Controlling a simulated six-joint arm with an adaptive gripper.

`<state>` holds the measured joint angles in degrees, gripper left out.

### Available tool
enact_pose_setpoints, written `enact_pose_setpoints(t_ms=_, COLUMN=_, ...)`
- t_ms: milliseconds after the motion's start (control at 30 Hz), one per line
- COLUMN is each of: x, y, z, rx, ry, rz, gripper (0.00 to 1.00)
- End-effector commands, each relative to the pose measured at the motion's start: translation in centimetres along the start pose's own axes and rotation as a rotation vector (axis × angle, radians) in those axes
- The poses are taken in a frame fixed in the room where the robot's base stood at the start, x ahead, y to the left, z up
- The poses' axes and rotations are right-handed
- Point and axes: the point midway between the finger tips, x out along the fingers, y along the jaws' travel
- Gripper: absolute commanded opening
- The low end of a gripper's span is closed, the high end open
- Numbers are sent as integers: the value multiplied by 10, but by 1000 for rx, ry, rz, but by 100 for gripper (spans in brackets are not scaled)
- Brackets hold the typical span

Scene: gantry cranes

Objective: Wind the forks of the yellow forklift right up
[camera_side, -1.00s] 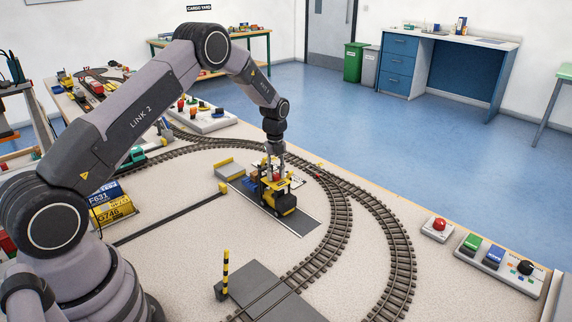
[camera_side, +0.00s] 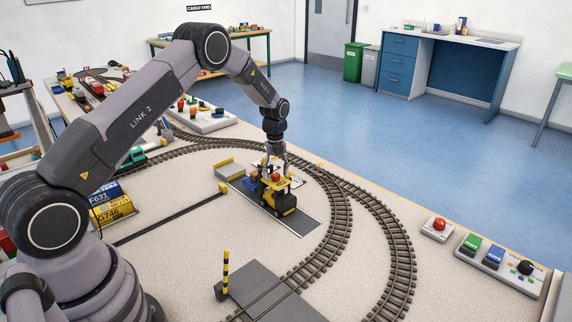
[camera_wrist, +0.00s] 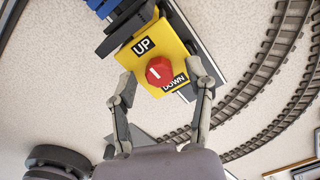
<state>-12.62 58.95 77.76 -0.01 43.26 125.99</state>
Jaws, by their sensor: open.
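The yellow forklift (camera_side: 281,196) stands on a dark grey strip inside the curved track. In the wrist view its yellow top plate (camera_wrist: 146,50) carries a red knob (camera_wrist: 159,71) with a white mark, between the words UP and DOWN. My gripper (camera_side: 273,168) is over the forklift. In the wrist view my gripper (camera_wrist: 160,88) is open, with one finger on each side of the knob and no clear contact with it. The height of the forks cannot be told. Part of a blue thing (camera_wrist: 104,8) shows at the top edge of the wrist view.
Curved railway track (camera_side: 340,215) runs around the forklift on its right. A grey platform with a yellow edge (camera_side: 227,168) is just behind left. A black and yellow striped post (camera_side: 226,270) stands in front. A red button box (camera_side: 438,228) is at the right.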

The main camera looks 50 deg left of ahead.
Motion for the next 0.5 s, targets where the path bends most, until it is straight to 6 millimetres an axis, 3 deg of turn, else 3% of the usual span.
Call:
enact_pose_setpoints(t_ms=233, x=-20, y=-1, z=1, rx=0, ry=-2, rz=-3, gripper=52)
enact_pose_setpoints(t_ms=500, x=-79, y=-1, z=0, rx=0, ry=-3, rz=-4, gripper=52)
